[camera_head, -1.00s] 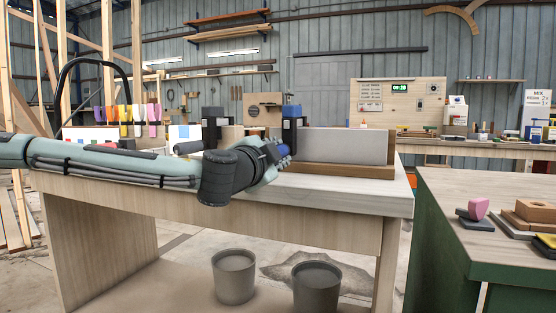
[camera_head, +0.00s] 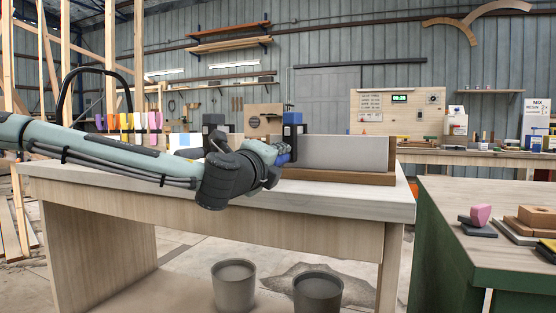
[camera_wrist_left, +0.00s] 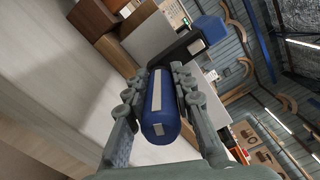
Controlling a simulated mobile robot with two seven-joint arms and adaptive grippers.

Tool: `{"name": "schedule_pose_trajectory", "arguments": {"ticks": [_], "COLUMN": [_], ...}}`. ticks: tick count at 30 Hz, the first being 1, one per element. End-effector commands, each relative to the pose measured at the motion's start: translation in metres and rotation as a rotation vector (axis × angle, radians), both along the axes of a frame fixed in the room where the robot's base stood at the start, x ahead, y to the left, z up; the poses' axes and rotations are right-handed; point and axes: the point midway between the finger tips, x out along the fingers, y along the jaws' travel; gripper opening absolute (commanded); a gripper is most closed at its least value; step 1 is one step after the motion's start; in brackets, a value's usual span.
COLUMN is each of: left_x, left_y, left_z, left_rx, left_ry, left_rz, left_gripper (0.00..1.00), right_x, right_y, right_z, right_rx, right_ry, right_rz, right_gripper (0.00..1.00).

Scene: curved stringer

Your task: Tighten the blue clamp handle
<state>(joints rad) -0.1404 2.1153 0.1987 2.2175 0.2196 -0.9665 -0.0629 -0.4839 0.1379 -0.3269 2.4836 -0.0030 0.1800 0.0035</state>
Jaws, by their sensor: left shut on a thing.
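The blue clamp handle (camera_wrist_left: 160,105) is a rounded blue bar with a pale stripe along it in the left wrist view. In the head view a bit of it (camera_head: 284,158) shows at my fingertips. My left gripper (camera_wrist_left: 160,88) is shut on the handle, one finger on each side; it also shows in the head view (camera_head: 279,150). The clamp (camera_head: 293,122), dark with a blue top, stands at the left end of an upright grey panel (camera_head: 340,151). In the left wrist view the clamp's dark body (camera_wrist_left: 175,48) lies just beyond the handle. My right gripper is not in view.
The panel rests against a brown wooden form (camera_head: 365,178) on a pale workbench (camera_head: 330,194). Another dark clamp (camera_head: 212,122) stands farther left, behind my arm. Two grey buckets (camera_head: 234,288) are under the bench. A green-sided table (camera_head: 450,235) stands at right.

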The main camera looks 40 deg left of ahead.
Motion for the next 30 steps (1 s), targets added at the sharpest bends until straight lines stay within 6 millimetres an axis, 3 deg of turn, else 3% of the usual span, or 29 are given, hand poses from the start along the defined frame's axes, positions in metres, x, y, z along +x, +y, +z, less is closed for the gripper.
{"name": "schedule_pose_trajectory", "arguments": {"ticks": [30], "left_x": [0.001], "left_y": [-0.003], "left_z": [0.003], "left_rx": [0.909], "left_ry": [0.216], "left_rz": [0.018], "left_gripper": [0.00], "right_x": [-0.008], "right_y": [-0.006], "right_z": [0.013], "right_rx": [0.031], "right_ry": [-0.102], "right_rz": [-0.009], "right_gripper": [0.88]}}
